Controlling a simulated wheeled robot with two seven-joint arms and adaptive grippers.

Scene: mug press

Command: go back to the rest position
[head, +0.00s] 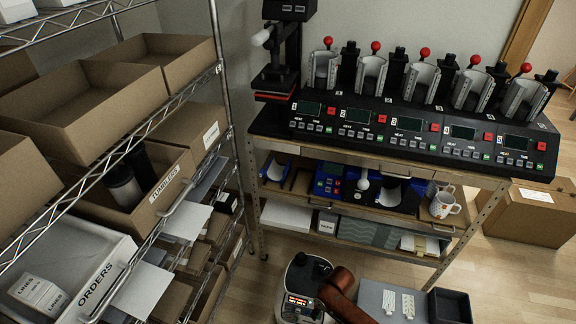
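Neither of my grippers can be made out in the head view. The mug press (420,130) is a long black machine with several clamp stations, red-knobbed levers and small displays, standing on the top of a metal-framed bench. A white mug (443,206) with an orange mark stands on the bench's middle shelf at the right, with another mug partly hidden behind it.
Wire shelving on the left holds cardboard boxes, a TUMBLERS box (165,195) and an ORDERS tray (98,275). A single black press (277,75) stands at the bench's left end. A closed carton (530,210) sits on the floor at right. Wooden floor is clear at lower right.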

